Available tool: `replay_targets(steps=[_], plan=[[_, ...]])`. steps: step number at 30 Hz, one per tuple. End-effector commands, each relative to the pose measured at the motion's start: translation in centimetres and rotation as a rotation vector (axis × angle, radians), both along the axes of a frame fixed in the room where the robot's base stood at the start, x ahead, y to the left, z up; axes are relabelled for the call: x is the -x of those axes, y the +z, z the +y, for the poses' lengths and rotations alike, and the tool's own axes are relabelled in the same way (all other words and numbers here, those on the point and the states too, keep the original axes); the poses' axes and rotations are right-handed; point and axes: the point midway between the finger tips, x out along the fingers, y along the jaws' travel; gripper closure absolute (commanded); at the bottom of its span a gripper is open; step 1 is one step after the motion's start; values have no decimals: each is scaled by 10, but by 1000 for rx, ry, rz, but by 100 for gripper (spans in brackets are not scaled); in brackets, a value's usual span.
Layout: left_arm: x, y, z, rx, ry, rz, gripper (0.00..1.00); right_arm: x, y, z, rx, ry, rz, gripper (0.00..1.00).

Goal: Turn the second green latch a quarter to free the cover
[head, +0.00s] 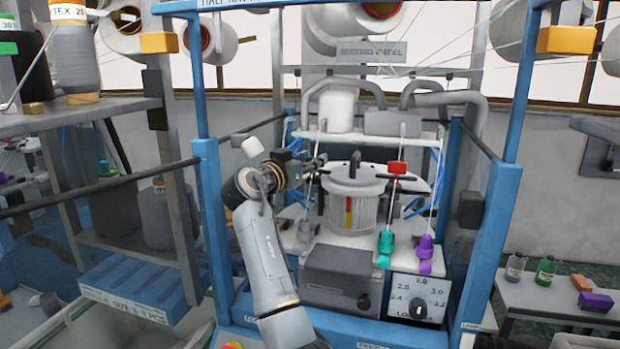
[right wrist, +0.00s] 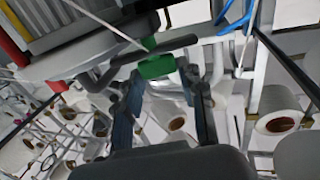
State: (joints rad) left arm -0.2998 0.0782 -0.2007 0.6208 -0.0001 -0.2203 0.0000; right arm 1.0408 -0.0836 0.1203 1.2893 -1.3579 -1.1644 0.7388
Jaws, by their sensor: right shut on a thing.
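My right gripper (head: 314,165) reaches the left side of the clear ribbed round cover (head: 350,208), which has a grey lid and a dark handle on top. In the right wrist view, its two fingers (right wrist: 165,85) are shut on a green latch (right wrist: 156,67) at the rim of the cover (right wrist: 70,20). A dark bar runs sideways just above the latch. In the head view the latch is mostly hidden by the gripper. The other latches cannot be told apart clearly. My left gripper is not in view.
A grey box (head: 340,277) and a dial panel (head: 417,298) sit in front. Blue posts (head: 490,240) frame the machine. Taut threads cross above.

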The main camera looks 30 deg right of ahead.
Motion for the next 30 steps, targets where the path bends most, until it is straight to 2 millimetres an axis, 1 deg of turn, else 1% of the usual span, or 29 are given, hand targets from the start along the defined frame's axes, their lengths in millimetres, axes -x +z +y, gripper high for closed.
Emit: replay_targets(steps=[1, 6, 19, 20, 21, 22, 23, 30], plan=[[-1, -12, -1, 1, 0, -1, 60, -2, -6, 0, 0, -30, 2, 92], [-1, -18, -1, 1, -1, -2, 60, -2, -2, 0, 0, -110, 2, 92], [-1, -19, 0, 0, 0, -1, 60, -1, -1, 0, 0, -138, 1, 92], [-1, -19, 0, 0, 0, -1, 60, -1, -1, 0, 0, -138, 1, 55], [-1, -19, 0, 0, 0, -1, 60, -1, -1, 0, 0, -137, 1, 47], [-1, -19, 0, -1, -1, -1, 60, -1, -1, 0, 0, -137, 1, 41], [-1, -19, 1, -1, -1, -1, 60, -1, -1, 0, 1, -137, 0, 38], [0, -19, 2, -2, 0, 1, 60, -1, 0, 0, 2, -136, -1, 38]])
